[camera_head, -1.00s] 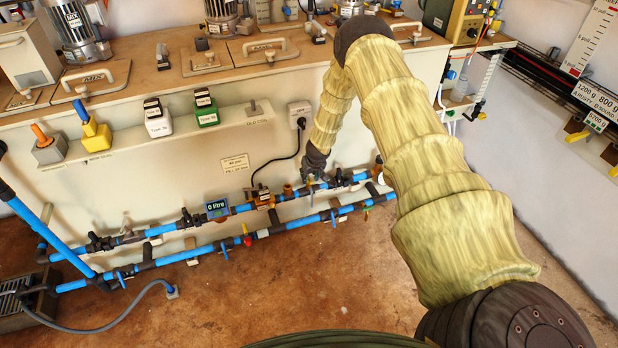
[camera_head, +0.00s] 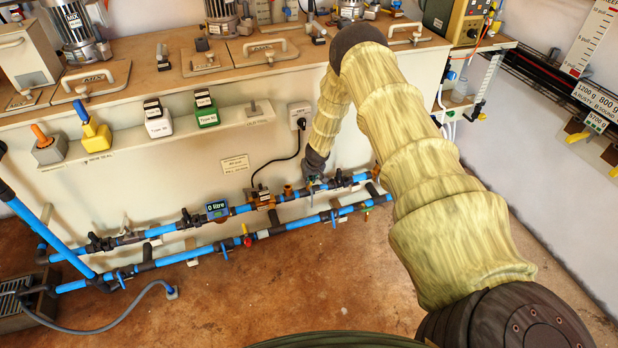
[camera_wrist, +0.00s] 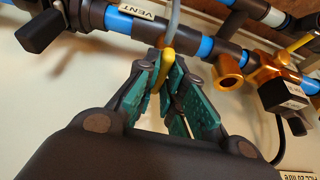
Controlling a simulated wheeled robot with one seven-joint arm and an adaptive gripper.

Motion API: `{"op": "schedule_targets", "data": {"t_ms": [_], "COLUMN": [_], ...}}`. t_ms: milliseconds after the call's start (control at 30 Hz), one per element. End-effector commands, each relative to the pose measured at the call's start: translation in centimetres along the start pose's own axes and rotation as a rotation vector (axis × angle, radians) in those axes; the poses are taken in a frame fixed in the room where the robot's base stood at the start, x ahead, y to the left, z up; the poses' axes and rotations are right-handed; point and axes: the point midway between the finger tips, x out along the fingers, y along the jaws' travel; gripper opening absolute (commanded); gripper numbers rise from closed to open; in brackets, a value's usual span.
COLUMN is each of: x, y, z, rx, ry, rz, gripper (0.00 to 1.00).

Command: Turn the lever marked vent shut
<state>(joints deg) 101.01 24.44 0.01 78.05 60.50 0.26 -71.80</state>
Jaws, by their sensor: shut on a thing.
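The vent label (camera_wrist: 137,11) is a pale tag reading VENT at the top of the wrist view, on the upper pipe. Just right of it a slim yellow lever (camera_wrist: 164,72) hangs from a dark fitting on the pipe. My gripper (camera_wrist: 168,66) is shut on this lever, its teal finger pads on either side. The lever's lower end is partly hidden by the pads. In the head view my gripper (camera_head: 314,182) is at the upper blue pipe (camera_head: 345,182), right of the middle, and the lever is too small to make out there.
A grey rod or hose (camera_wrist: 174,20) passes close above the fingers. Brass fittings (camera_wrist: 229,75) and a dark valve handle (camera_wrist: 42,34) flank them. A lower blue pipe (camera_head: 300,222) runs below, and a blue litre display (camera_head: 217,210) stands left.

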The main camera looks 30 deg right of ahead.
Motion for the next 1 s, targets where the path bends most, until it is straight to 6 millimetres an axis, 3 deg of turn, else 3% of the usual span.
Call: {"op": "schedule_targets", "data": {"t_ms": [367, 1000], "x": [-0.11, 0.12], "y": [-0.07, -0.35], "z": [0.00, 0.01], "rx": [0.091, 0.419], "ry": [-0.001, 0.000], "rz": [0.042, 0.180], "gripper": [0.00, 0.00]}}
